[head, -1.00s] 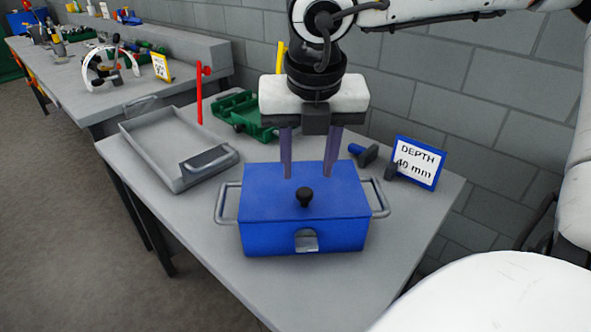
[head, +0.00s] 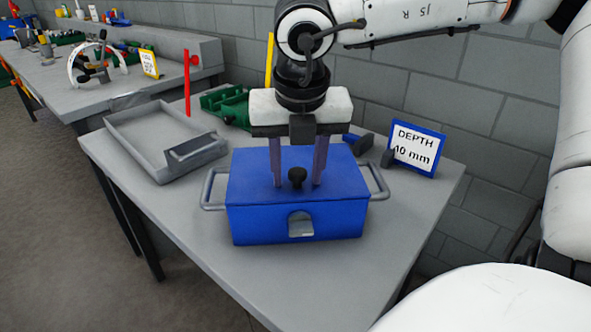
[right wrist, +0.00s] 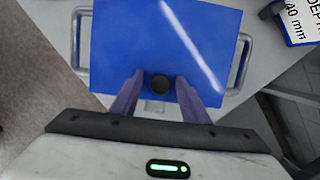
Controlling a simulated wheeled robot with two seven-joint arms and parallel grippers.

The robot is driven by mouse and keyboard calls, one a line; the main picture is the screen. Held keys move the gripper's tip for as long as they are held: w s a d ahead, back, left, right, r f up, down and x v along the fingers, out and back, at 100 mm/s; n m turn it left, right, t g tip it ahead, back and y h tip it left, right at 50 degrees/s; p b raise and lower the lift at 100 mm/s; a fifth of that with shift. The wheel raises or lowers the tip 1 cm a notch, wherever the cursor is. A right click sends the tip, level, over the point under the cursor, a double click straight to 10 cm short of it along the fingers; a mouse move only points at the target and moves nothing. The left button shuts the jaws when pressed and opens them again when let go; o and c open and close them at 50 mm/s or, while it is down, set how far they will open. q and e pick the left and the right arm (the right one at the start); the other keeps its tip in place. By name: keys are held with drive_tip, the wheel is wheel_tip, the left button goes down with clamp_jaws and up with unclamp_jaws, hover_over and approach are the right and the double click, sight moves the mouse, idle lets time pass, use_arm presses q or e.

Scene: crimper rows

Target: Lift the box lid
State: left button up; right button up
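The blue box (head: 262,222) stands on the grey table in the head view, with a grey loop handle on each side and an arched opening in its front. Its flat blue lid (head: 245,178) is on, with a black knob (head: 297,177) near the front edge. My right gripper (head: 297,184) is open over the lid, its two purplish fingers on either side of the knob with gaps between. In the right wrist view the knob (right wrist: 160,84) lies between the spread fingers. Whether the fingertips touch the lid, I cannot tell. My left gripper is not in view.
A grey tray (head: 125,129) lies left of the box. Behind are a green fixture (head: 226,104), a red post (head: 187,85) and a blue-framed sign (head: 415,148) reading "DEPTH 40 mm". A block wall stands behind the table. The table front is clear.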

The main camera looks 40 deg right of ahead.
drive_tip(key=shift+s+f, duration=0.1)
drive_tip(key=shift+f, duration=0.2)
drive_tip(key=c, duration=0.5)
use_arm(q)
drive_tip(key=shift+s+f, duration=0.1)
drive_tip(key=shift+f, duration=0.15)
use_arm(e)
drive_tip(key=shift+o, duration=0.2)
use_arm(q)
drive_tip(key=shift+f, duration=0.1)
